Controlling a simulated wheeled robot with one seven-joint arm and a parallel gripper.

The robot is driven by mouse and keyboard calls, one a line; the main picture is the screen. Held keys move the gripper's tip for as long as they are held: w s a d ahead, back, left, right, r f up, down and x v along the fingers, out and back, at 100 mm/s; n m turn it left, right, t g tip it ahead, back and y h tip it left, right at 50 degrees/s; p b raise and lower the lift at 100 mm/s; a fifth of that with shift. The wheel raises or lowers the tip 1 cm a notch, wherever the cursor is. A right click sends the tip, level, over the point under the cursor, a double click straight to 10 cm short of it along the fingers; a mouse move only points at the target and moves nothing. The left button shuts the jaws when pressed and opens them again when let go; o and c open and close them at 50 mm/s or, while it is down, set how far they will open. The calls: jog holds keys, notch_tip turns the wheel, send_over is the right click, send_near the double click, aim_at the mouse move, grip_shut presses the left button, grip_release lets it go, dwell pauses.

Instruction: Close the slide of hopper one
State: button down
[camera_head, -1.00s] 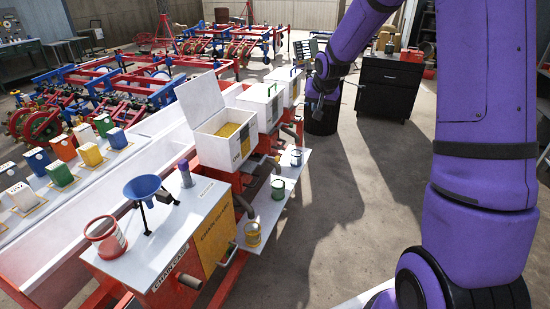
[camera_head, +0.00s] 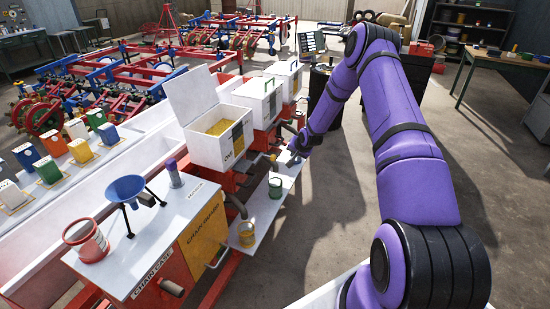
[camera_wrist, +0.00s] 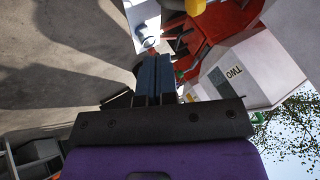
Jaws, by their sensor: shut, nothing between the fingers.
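Hopper one (camera_head: 220,151) is a white box with its lid (camera_head: 197,92) raised and yellow grain (camera_head: 222,126) inside. Below its right side a small yellow-orange piece (camera_head: 272,157) sticks out; I cannot tell if it is the slide's handle. My gripper (camera_head: 285,159) is just right of that piece, above the white shelf, shut and empty. In the wrist view its dark blue fingers (camera_wrist: 155,73) are together. A yellow part (camera_wrist: 195,6) shows at the top edge there, apart from the fingers. The slide's position cannot be made out.
Hopper two (camera_head: 258,102) is closed behind hopper one; its "TWO" label shows in the wrist view (camera_wrist: 234,72). A third white hopper (camera_head: 286,78) stands beyond. Cans (camera_head: 275,188) and (camera_head: 247,235) stand on the low white shelf (camera_head: 262,212). Floor (camera_head: 335,225) right of it is clear.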

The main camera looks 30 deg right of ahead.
jog(key=w+a+f, duration=0.2)
jog(key=w+f, duration=0.6)
jog(key=w, duration=0.1)
jog(key=shift+w+a, duration=0.15)
jog(key=shift+a, duration=0.05)
jog(key=shift+w+a+f, duration=0.1)
jog(key=w+a, duration=0.1)
jog(key=w, duration=0.1)
jog(key=w+a, duration=0.2)
jog(key=shift+w+a, duration=0.15)
jog(key=shift+a, duration=0.1)
dwell(0.4)
